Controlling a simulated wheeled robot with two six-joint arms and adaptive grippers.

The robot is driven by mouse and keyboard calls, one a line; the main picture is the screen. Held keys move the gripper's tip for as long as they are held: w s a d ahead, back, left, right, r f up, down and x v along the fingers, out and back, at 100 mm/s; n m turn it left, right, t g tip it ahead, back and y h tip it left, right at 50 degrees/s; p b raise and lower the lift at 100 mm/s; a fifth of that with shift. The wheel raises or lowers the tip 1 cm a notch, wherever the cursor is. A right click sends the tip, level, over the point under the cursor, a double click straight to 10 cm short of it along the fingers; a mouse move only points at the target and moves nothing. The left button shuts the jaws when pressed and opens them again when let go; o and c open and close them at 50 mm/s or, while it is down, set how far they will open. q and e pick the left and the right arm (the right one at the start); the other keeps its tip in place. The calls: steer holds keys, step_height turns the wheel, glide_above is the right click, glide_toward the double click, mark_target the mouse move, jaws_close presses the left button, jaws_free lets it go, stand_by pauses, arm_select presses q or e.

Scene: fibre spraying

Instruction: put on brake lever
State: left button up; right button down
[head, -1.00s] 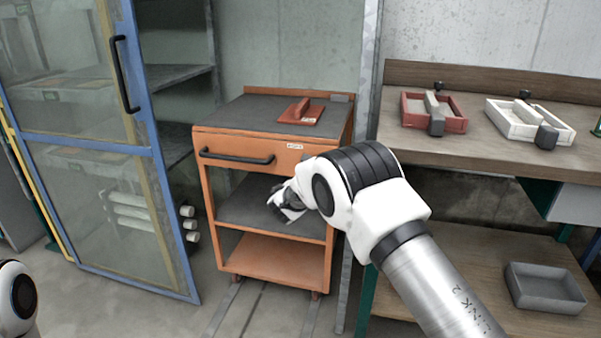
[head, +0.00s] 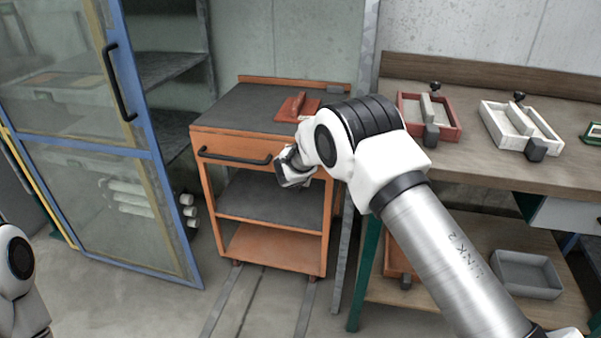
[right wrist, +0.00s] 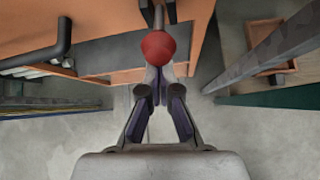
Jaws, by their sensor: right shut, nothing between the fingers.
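A red ball knob (right wrist: 158,47) on a short grey rod stands at the orange trolley in the right wrist view. It looks like the brake lever; it is hidden behind my right arm in the head view. My right gripper (right wrist: 158,80) is shut and empty, its fingertips pointing at the knob and just below it in the picture. I cannot tell whether they touch it. In the head view the right gripper (head: 290,168) is in front of the orange trolley (head: 205,190), near its drawer. My left gripper is out of view; only part of that arm shows.
A dark drawer handle (head: 235,157) sticks out of the trolley's front. A red tool (head: 293,105) lies on its top. A blue-framed glass door (head: 150,150) stands open at left. A workbench (head: 480,175) with trays is at right, beside a metal post (head: 362,150).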

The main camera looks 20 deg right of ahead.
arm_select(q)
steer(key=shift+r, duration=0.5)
arm_select(e)
steer(key=shift+w+d+r, duration=0.15)
steer(key=shift+w+r, duration=0.1)
steer(key=shift+r, duration=0.5)
arm_select(q)
steer(key=shift+p, duration=0.3)
arm_select(e)
steer(key=shift+w+r, duration=0.1)
steer(key=shift+r, duration=0.2)
step_height(320, 180, down, 5)
steer(key=s+a+b, duration=0.2)
steer(key=b, duration=0.2)
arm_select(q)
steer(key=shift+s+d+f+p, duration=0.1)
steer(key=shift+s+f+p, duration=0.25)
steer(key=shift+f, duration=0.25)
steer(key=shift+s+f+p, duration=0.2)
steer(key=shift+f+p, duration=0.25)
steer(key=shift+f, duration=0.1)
arm_select(e)
steer(key=w+d+r+v, duration=0.1)
steer(key=v, duration=0.9)
steer(key=shift+r, duration=0.45)
steer(key=shift+w, duration=0.15)
